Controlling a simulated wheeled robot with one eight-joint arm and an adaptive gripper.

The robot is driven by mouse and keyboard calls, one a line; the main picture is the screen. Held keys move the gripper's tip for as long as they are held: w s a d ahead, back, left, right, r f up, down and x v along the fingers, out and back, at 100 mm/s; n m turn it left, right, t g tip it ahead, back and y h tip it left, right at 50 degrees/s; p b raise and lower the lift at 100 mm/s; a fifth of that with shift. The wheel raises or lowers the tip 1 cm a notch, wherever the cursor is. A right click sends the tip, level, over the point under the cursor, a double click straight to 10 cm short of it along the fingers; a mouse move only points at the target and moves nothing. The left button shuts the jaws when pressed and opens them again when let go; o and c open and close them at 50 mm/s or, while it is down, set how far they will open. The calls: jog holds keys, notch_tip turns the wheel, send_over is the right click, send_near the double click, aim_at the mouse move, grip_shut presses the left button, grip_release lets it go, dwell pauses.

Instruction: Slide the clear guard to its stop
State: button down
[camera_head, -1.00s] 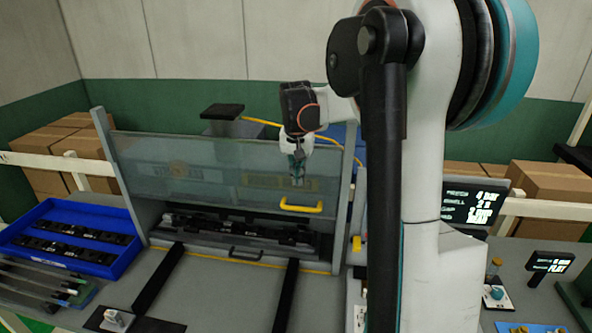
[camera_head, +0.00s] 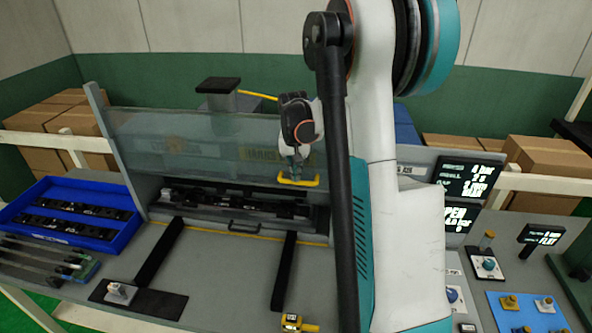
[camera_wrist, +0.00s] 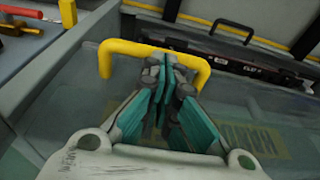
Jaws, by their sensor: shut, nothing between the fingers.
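The clear guard (camera_head: 200,140) is a see-through panel between grey posts across the front of the machine. It also shows in the wrist view (camera_wrist: 70,105). Its yellow handle (camera_head: 305,182) is at its lower right; in the wrist view the handle (camera_wrist: 130,47) spans behind my fingertips. My gripper (camera_head: 293,176) is shut and empty, with its fingertips (camera_wrist: 166,66) right at the middle of the handle. I cannot tell whether they touch it. Below the guard's lower edge, the opening shows a dark fixture (camera_head: 240,203). My arm hides the guard's right end.
A blue tray (camera_head: 68,192) with dark strips stands at the left. Two black rails (camera_head: 160,258) run forward on the grey bench. A small black handle (camera_head: 246,228) lies below the opening. Knobs, a blue mat (camera_head: 522,318) and display screens (camera_head: 470,178) are at the right.

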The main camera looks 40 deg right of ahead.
notch_tip(320, 180, down, 21)
jog(key=b, duration=1.5)
jog(key=shift+s+r, duration=0.1)
jog(key=shift+a, duration=0.1)
notch_tip(320, 180, up, 14)
jog(key=s+a+p, duration=0.1)
jog(key=p, duration=0.2)
jog(key=shift+s+a, duration=0.3)
jog(key=shift+a, duration=0.1)
jog(key=shift+a, duration=0.1)
